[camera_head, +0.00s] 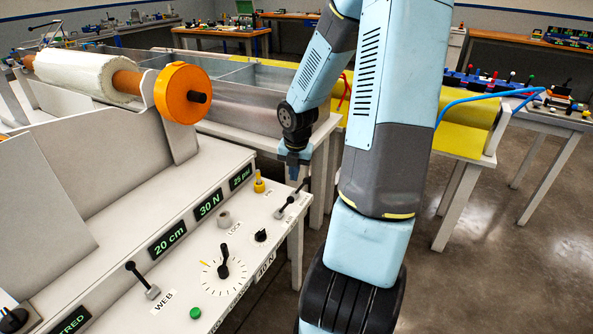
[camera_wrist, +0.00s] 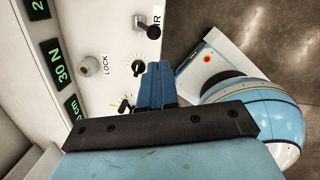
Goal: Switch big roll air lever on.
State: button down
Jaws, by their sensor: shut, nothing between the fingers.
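The air lever (camera_head: 285,207) is a small lever with a black knob on the white panel's right end, beside a partly hidden label. In the wrist view a grey base (camera_wrist: 140,22) with a black handle shows at the top edge, beside a label ending in R. My gripper (camera_head: 296,176) is above and close to the lever's knob; I cannot tell whether they touch. In the wrist view my blue fingers (camera_wrist: 159,68) are together, with nothing between them. The big white roll (camera_head: 80,73) with an orange wheel (camera_head: 182,93) sits behind the panel.
A long metal bath (camera_head: 240,95) stands behind. Open floor (camera_head: 500,250) lies right.

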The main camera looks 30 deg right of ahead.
jog(key=shift+s+d+r, duration=0.2)
jog(key=shift+s+r, duration=0.25)
jog(key=shift+r, duration=0.2)
jog(key=s+a+r+m+h, duration=0.1)
jog(key=s+a+r+m, duration=0.15)
jog(key=r+m, duration=0.25)
jog(key=s+a+r+m+t+h, duration=0.1)
jog(key=s+a+r+m, duration=0.1)
jog(key=a+r+m, duration=0.3)
jog(key=s+a+r+m+h, duration=0.1)
jog(key=s+r+m, duration=0.1)
jog(key=r+m, duration=0.3)
jog(key=s+a+r+m+t+y, duration=0.3)
jog(key=s+a+r+m, duration=0.4)
jog(key=s+r+m, duration=0.4)
jog(key=shift+s+m, duration=0.6)
jog(key=shift+s, duration=0.15)
jog(key=shift+r, duration=0.1)
